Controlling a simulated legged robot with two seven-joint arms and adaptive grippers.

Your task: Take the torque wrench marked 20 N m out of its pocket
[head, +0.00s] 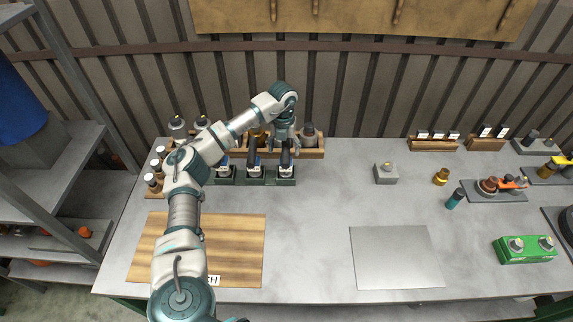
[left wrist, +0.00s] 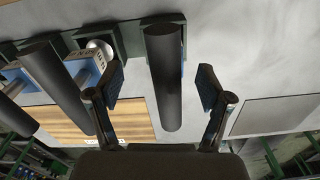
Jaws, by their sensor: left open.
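Several torque wrenches with black handles stand in a row of dark green pockets at the back left of the bench. The right-hand wrench (head: 286,160) stands in the right pocket (head: 286,181), the middle wrench (head: 253,158) beside it. Markings are too small to read, so I cannot tell which is 20 N m. My left gripper (head: 285,143) is open above the right-hand wrench. In the left wrist view, a black handle (left wrist: 163,80) appears between the open fingers of my left gripper (left wrist: 160,92), with gaps on both sides. My right gripper is out of view.
A wooden rack (head: 312,154) with dark tools stands behind the pockets. A wooden board (head: 235,235) lies in front at left, and a metal plate (head: 397,258) at right. A grey block (head: 386,174) stands right of the pockets. The bench middle is clear.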

